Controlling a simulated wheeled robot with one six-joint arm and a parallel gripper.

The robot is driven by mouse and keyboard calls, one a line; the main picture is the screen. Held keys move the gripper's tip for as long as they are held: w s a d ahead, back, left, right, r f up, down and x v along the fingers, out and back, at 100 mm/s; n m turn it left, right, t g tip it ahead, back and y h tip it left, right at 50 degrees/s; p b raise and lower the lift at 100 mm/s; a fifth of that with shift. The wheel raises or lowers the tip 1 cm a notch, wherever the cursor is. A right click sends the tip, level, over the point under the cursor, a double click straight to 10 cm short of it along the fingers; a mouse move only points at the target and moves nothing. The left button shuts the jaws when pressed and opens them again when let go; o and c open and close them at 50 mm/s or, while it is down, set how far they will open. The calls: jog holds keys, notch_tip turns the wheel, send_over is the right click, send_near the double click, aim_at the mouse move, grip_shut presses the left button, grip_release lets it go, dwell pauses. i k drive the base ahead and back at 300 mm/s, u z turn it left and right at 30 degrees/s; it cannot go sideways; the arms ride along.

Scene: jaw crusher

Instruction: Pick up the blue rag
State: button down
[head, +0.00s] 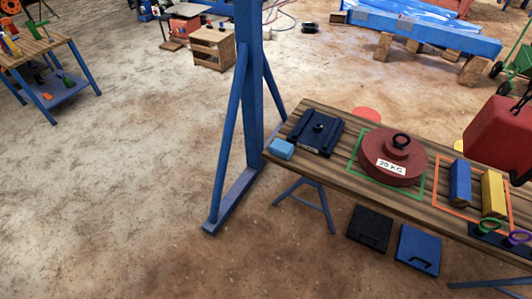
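A small light-blue folded piece, which looks like the blue rag (281,149), lies at the left end of the wooden bench (342,183), close to its edge. It is just left of a dark blue-black grooved block (319,132) and seems apart from it, or nearly touching. Nothing covers the rag. My gripper is not in view.
A blue steel post (249,90) with splayed legs stands just left of the bench. A red weight (392,158) marked 20 KG sits mid-bench. Blue (459,182) and yellow (493,194) blocks lie right of it. A red box-like thing (500,140) is at right.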

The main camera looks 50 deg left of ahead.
aim_at(279, 148)
jog(key=u, duration=0.1)
jog(key=i, duration=0.4)
jog(key=u, duration=0.75)
